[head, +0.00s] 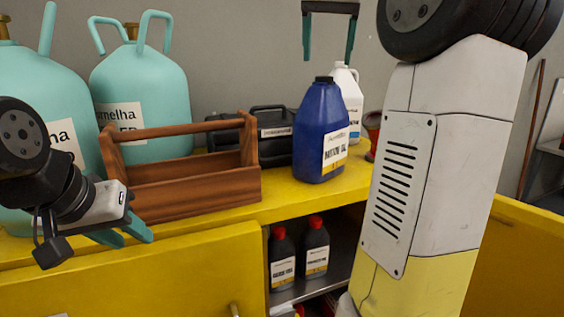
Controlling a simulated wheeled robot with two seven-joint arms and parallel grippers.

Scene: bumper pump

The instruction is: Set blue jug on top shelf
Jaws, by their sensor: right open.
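The blue jug (315,140) stands upright on the yellow top shelf (235,213) of the cabinet. It has a dark cap and a white and yellow label. My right gripper (328,59) is above the jug's cap, with its two teal fingers pointing down and spread apart, nothing between them. My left gripper (127,238) is at the left, in front of the wooden toolbox and the cabinet edge. Its teal fingers show partly, and I cannot tell how far apart they are.
A wooden toolbox (190,195), a black case (272,150), a white jug (350,98) and teal gas cylinders (150,90) crowd the top. My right arm blocks the right side.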

